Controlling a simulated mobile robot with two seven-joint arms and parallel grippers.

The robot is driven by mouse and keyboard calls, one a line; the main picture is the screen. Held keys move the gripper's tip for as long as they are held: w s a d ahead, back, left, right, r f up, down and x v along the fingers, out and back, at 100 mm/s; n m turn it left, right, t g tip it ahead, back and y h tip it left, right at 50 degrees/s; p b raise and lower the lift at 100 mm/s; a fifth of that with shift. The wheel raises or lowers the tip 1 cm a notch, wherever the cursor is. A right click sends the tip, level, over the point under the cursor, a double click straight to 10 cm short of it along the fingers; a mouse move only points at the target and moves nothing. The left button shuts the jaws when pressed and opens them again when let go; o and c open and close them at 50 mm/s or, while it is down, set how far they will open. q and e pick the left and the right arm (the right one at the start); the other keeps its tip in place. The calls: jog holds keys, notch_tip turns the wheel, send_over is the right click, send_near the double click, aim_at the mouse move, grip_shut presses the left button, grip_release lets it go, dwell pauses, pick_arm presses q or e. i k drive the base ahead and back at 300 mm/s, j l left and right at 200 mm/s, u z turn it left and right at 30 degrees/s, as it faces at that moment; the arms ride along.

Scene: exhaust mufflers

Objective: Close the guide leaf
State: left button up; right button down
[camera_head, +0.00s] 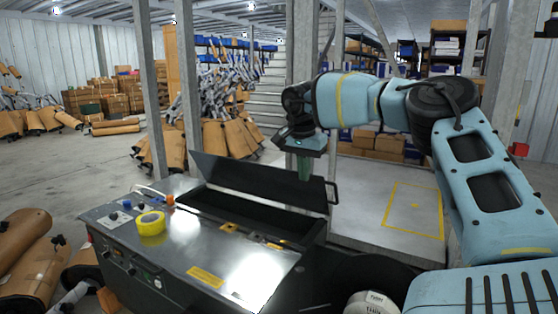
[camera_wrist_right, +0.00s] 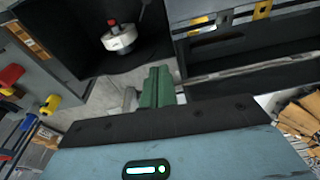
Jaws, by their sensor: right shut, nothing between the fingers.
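The guide leaf (camera_head: 250,182) is a long dark plate along the far side of the machine's dark open trough (camera_head: 235,212). It stands raised and tilted, with a small handle (camera_head: 333,192) at its right end. My right gripper (camera_head: 304,172), with green fingers, points down just behind the leaf's right part in the head view. Its fingers are together and empty. In the right wrist view the fingers (camera_wrist_right: 157,88) sit beside the end of a dark plate edge; I cannot tell whether they touch it. My left gripper is not in view.
The machine's metal top (camera_head: 215,252) carries a yellow tape roll (camera_head: 151,223) and control knobs. A white round part (camera_head: 371,303) with a red knob (camera_wrist_right: 112,22) sits in a black recess. Posts (camera_head: 190,90) stand behind. A yellow-marked platform (camera_head: 390,205) lies right.

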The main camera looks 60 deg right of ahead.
aim_at(281, 186)
jog(key=i+l, duration=0.2)
jog(key=l, duration=0.15)
jog(key=i+l, duration=0.2)
jog(key=l, duration=0.15)
jog(key=i+l, duration=0.2)
jog(key=l, duration=0.2)
jog(key=i+l, duration=0.15)
jog(key=l, duration=0.2)
